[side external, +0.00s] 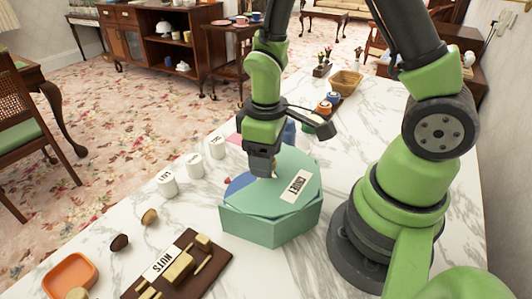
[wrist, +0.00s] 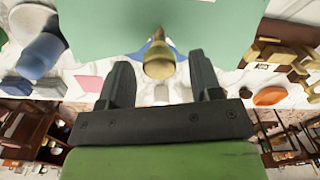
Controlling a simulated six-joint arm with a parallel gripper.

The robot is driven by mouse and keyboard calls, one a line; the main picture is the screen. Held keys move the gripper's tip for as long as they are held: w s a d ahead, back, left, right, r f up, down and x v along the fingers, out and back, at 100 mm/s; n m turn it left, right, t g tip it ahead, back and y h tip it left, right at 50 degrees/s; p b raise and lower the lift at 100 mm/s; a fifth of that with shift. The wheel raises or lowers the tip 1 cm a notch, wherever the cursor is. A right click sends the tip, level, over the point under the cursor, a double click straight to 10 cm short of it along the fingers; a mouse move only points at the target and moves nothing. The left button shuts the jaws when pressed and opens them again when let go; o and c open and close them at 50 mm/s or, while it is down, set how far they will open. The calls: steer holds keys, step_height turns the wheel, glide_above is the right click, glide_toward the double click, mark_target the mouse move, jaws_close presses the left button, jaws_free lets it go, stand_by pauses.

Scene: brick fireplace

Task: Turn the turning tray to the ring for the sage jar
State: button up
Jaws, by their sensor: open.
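The turning tray (side external: 272,228) is a teal, many-sided box on the marble counter. My gripper (side external: 263,172) points down just over the tray top. In the wrist view, my open gripper (wrist: 160,76) has one finger on each side of a brass-coloured knob (wrist: 158,62); I cannot tell whether they touch it. Several small white jars stand left of the tray, including one in front (side external: 167,184). Their labels are too small to read surely, so I cannot pick out the sage jar.
A brown board (side external: 172,272) labelled NUTS holds several wooden pieces in front. An orange dish (side external: 70,275) and small brown objects (side external: 149,216) lie at the left. A wicker basket (side external: 347,82) stands at the back.

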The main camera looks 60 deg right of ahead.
jaws_close()
steer(key=shift+m, duration=0.3)
steer(key=m, duration=0.5)
steer(key=shift+d, duration=0.1)
steer(key=m, duration=0.6)
steer(key=shift+d, duration=0.1)
steer(key=shift+m, duration=0.3)
stand_by(0.5)
jaws_free()
